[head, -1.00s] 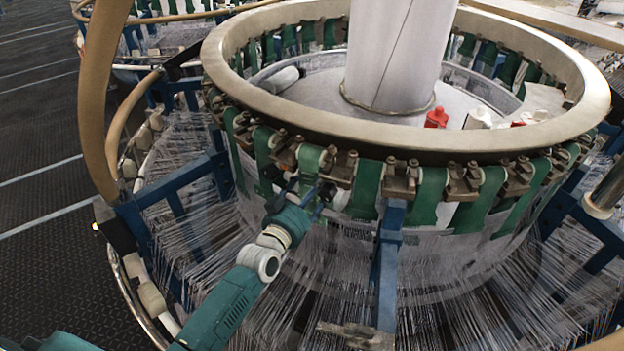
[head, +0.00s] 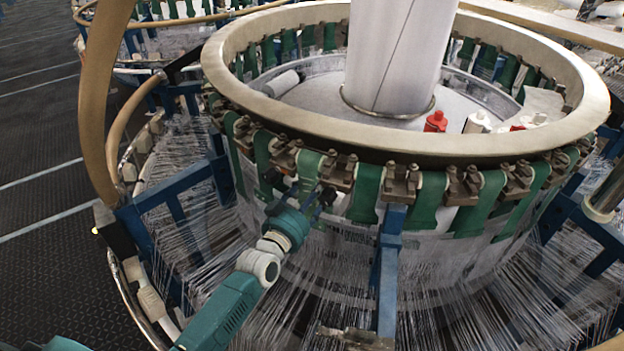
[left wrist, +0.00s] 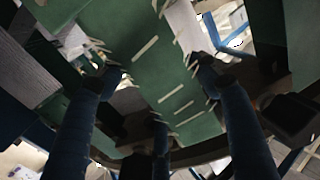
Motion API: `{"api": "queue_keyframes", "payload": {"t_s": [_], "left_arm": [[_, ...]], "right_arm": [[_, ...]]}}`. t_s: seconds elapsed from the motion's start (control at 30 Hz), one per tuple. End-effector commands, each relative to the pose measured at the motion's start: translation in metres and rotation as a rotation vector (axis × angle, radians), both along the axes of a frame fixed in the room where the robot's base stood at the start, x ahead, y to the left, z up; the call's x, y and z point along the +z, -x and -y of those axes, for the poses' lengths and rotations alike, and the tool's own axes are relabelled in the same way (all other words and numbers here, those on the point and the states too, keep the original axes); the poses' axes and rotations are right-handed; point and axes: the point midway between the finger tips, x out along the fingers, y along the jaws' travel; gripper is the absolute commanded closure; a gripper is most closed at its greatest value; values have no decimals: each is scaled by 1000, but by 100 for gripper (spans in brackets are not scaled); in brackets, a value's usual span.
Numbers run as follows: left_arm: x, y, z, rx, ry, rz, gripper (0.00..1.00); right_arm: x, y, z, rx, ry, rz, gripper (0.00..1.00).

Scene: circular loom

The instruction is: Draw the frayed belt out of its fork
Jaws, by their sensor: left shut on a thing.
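The frayed belt is a green strap with torn edges and pale marks; it fills the middle of the left wrist view (left wrist: 165,75). In the head view its upper part (head: 308,166) hangs below the beige ring among other green belts. My left gripper (head: 312,198) is shut on this belt, with dark fingers at both frayed edges in the left wrist view (left wrist: 160,75). The brown metal fork pieces (head: 338,172) sit by the belt's top under the ring; whether the belt is still inside its fork is not clear. My right gripper is not in view.
The beige ring (head: 400,148) overhangs the belts. A blue upright post (head: 389,265) stands to the right of my left gripper. Fine white threads (head: 450,300) fan out below and around. A red spool (head: 436,121) stands inside the ring. Open dark floor (head: 45,250) lies at left.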

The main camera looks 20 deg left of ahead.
Motion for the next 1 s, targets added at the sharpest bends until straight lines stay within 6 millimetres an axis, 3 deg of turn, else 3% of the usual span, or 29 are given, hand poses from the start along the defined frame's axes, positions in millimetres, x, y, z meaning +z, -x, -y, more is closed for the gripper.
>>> {"api": "queue_keyframes", "payload": {"t_s": [0.37,0.8,1.0], "left_arm": [[2,10,-2,0,-1,2,96],[5,54,-9,-1,-1,1,96],[4,60,-10,0,1,3,96]], "right_arm": [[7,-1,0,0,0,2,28],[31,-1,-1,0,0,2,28],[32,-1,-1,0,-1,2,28]]}}
